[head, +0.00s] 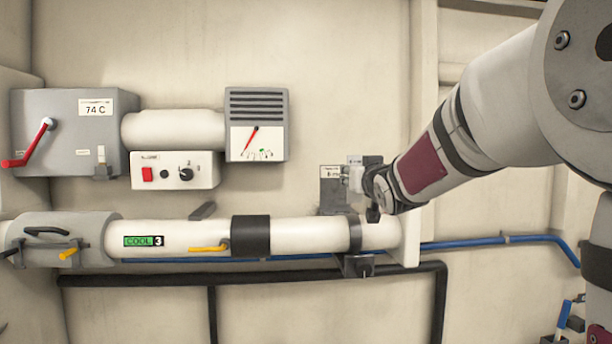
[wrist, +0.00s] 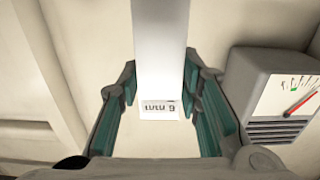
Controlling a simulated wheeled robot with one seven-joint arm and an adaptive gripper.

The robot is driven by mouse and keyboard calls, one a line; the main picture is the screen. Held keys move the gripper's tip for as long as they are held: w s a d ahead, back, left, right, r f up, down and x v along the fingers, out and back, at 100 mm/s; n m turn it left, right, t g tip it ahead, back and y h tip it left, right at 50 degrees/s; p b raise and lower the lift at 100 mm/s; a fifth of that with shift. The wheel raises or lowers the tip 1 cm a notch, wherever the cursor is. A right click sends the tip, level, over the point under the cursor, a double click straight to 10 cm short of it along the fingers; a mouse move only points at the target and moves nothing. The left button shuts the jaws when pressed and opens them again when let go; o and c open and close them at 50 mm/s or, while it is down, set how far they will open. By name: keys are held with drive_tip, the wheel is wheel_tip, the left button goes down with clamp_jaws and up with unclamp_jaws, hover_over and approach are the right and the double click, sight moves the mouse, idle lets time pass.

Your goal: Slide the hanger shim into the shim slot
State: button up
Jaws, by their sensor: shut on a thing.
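The hanger shim (wrist: 160,50) is a pale flat strip with a small dark-lettered label, seen in the wrist view. It lies between the two teal-padded fingers of my gripper (wrist: 160,80), which is shut on its sides. In the head view my gripper (head: 368,186) is above the right end of the white pipe, in front of a grey labelled plate (head: 332,192). A dark hanger band and clamp (head: 357,266) grip the pipe just below. I cannot make out the shim slot; my gripper may hide it.
The white pipe (head: 190,240) runs across below, with a black sleeve (head: 250,235) and yellow lever (head: 209,248). A gauge box (head: 256,125) hangs left of my gripper; it also shows in the wrist view (wrist: 275,95). A blue hose (head: 480,242) runs right. Bare wall lies above.

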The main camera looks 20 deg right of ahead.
drive_tip(key=shift+w+d+f+b, duration=0.6)
drive_tip(key=shift+w+f, duration=0.25)
drive_tip(key=shift+w, duration=1.05)
drive_tip(key=shift+w+d+f+b, duration=0.55)
drive_tip(key=shift+w+f, duration=0.25)
drive_tip(key=shift+w, duration=1.1)
drive_tip(key=shift+w+d+f+b, duration=0.45)
drive_tip(key=shift+w+f+b, duration=0.3)
drive_tip(key=shift+w, duration=1.15)
drive_tip(key=shift+f, duration=0.15)
drive_tip(key=shift+w, duration=0.15)
drive_tip(key=o, duration=1.2)
drive_tip(key=v, duration=0.4)
drive_tip(key=r+v, duration=0.1)
drive_tip(key=v, duration=0.3)
drive_tip(key=r+v, duration=0.1)
drive_tip(key=v, duration=0.3)
drive_tip(key=shift+s+a, duration=0.1)
drive_tip(key=shift+s, duration=0.2)
